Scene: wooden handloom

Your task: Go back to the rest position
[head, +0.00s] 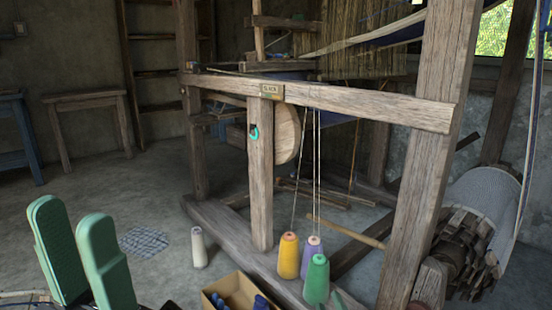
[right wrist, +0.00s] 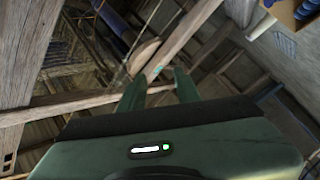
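My left gripper (head: 71,210) is at the lower left of the head view. Its two green fingers stand upright and apart, with nothing between them. My right gripper (right wrist: 158,77) shows in the right wrist view with its two green fingers apart and no object held between them. Beyond its fingertips is a small teal piece on a wooden beam of the loom. In the head view, a small green tip at the bottom edge, beside the green cone, may be part of my right gripper; I cannot tell.
The wooden handloom (head: 350,103) fills the middle and right. Yellow (head: 288,257), purple (head: 311,252) and green (head: 316,281) thread cones stand at its base. A white cone (head: 198,247) and a cardboard box (head: 236,290) are nearby. A wooden stool (head: 88,100) stands at back left; floor before it is clear.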

